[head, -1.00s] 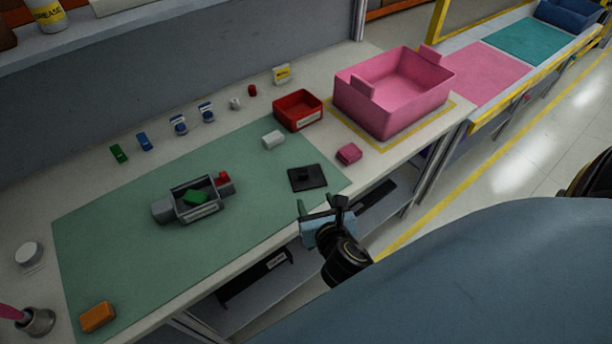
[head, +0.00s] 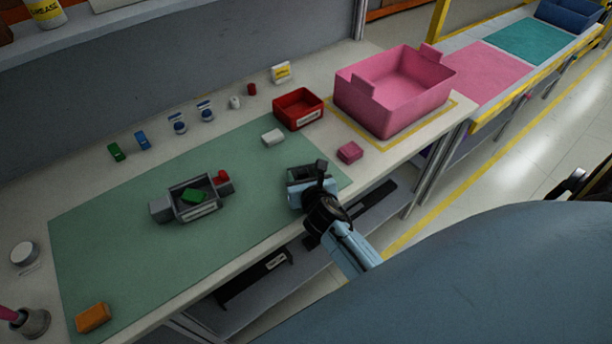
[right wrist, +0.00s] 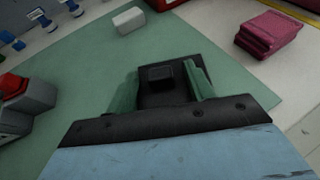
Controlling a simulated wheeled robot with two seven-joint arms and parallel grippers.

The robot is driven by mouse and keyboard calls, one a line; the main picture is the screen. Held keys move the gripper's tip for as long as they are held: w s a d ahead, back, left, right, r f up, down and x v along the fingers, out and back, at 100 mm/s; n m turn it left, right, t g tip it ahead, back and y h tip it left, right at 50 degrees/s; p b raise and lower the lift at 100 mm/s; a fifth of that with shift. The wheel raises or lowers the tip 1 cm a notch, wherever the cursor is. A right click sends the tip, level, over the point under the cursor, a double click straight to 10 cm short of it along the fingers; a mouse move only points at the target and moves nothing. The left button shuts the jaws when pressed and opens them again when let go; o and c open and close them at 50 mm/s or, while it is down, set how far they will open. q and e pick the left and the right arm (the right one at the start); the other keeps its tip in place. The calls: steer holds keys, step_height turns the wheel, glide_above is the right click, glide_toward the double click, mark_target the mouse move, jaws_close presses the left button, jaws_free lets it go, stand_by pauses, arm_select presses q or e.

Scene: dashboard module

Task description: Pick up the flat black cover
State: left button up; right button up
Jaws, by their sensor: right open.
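The flat black cover (right wrist: 172,72) lies on the green mat (head: 120,240), with a small raised block on its top. In the head view the cover (head: 296,176) is mostly hidden by my right gripper (head: 308,178), which is above it near the mat's right end. In the right wrist view the two green fingertips of my right gripper (right wrist: 165,88) are apart, one on each side of the cover's raised block. I cannot tell whether they touch it. My left gripper is not in view.
A grey module (head: 193,200) with a green part inside sits left on the mat. A white block (head: 273,137) and a pink block (head: 350,152) are close by. A red bin (head: 298,110) and a large pink bin (head: 392,95) stand behind. An orange block (head: 93,317) is front left.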

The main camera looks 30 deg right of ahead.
steer(key=shift+c, duration=0.3)
steer(key=c, duration=1)
steer(key=shift+r, duration=0.15)
